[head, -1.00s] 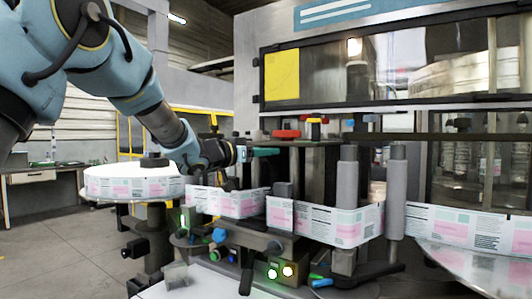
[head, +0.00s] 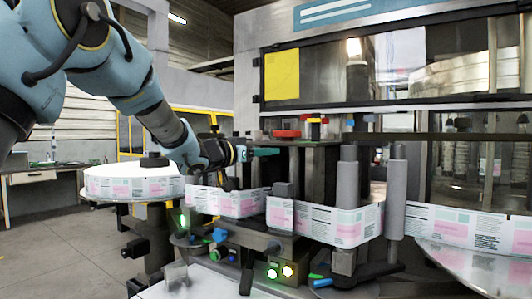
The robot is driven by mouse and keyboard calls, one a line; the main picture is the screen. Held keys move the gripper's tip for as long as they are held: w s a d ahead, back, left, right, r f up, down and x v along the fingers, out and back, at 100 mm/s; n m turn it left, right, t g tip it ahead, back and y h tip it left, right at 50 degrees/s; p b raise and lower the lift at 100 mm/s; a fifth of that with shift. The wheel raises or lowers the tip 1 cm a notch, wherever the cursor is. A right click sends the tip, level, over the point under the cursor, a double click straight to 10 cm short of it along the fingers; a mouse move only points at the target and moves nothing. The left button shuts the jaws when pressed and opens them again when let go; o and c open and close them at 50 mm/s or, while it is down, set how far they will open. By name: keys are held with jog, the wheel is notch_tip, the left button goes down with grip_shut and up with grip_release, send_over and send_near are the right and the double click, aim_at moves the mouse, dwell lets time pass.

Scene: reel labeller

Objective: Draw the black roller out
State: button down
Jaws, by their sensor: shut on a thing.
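My gripper (head: 240,154) reaches in from the upper left and is shut at the left end of the labeller's top, just above and behind the label strip (head: 230,203). It is closed on a dark part there, which I take to be the black roller. That part is small and mostly hidden by my gripper and the strip, so its full shape and how far it stands in its seat cannot be told. A teal piece (head: 263,152) lies just right of my fingertips.
Two grey upright rollers (head: 347,182) stand to the right, with the strip running around them. A label reel (head: 135,187) is at the left, and a large reel disc (head: 480,265) at the right. Red (head: 286,134) and yellow knobs sit on top. Open floor (head: 60,240) lies left.

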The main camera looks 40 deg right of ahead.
dwell(0.3)
jog(key=a, duration=0.2)
jog(key=s+a, duration=0.1)
jog(key=a, duration=0.2)
jog(key=shift+s+a+f, duration=0.15)
jog(key=shift+s+a, duration=0.05)
jog(key=shift+a, duration=0.1)
jog(key=c, duration=0.5)
grip_release()
jog(key=shift+a, duration=0.1)
jog(key=shift+c, duration=0.2)
jog(key=shift+b, duration=0.3)
jog(key=a+b, duration=0.2)
jog(key=a, duration=0.8)
jog(key=shift+a+b, duration=0.35)
jog(key=shift+a, duration=0.05)
